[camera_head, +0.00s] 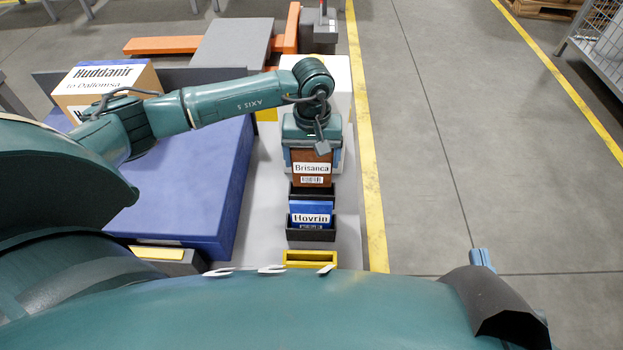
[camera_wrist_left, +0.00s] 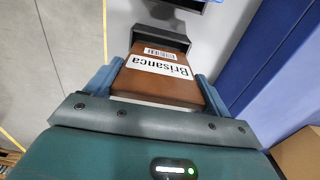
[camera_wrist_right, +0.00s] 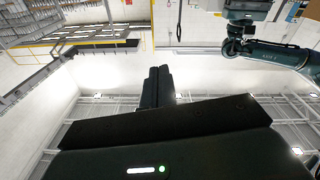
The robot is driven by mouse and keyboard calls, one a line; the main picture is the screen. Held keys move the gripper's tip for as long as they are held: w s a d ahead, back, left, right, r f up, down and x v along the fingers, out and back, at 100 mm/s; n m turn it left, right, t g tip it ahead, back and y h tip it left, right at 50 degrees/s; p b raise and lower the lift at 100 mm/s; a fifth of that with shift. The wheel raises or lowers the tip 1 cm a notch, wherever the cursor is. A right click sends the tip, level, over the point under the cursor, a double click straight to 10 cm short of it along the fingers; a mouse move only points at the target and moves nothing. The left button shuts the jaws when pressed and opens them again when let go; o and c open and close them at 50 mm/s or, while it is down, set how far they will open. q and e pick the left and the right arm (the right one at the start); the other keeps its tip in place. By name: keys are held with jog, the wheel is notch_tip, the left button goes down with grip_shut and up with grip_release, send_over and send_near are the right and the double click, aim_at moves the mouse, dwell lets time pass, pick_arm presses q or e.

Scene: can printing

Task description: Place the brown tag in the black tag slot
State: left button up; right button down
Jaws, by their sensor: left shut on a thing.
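The brown tag (camera_head: 311,166), with a white "Brisanca" label, is held upright by my left gripper (camera_head: 312,155). In the left wrist view the brown tag (camera_wrist_left: 158,82) sits between the two blue fingers. A black tag slot (camera_head: 325,190) is directly at the tag's lower end. In the left wrist view the black slot (camera_wrist_left: 163,38) meets the tag's far end; I cannot tell how far inside the tag is. My right gripper (camera_wrist_right: 157,86) is empty, its fingers together, and also shows at the lower right of the head view (camera_head: 482,258).
A blue "Hovrin" tag (camera_head: 298,208) stands in another black slot (camera_head: 311,235) nearer me. A yellow slot (camera_head: 310,258) lies in front of that. A large blue box (camera_head: 190,190) and a "Huddanir" carton (camera_head: 140,78) stand to the left.

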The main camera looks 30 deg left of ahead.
aim_at(312, 186)
pick_arm(q)
notch_tip(312, 186, down, 6)
jog(key=shift+b, duration=0.75)
pick_arm(e)
jog(key=shift+a+t+y, duration=0.25)
jog(key=shift+t+y, duration=0.05)
pick_arm(q)
jog(key=shift+f, duration=0.15)
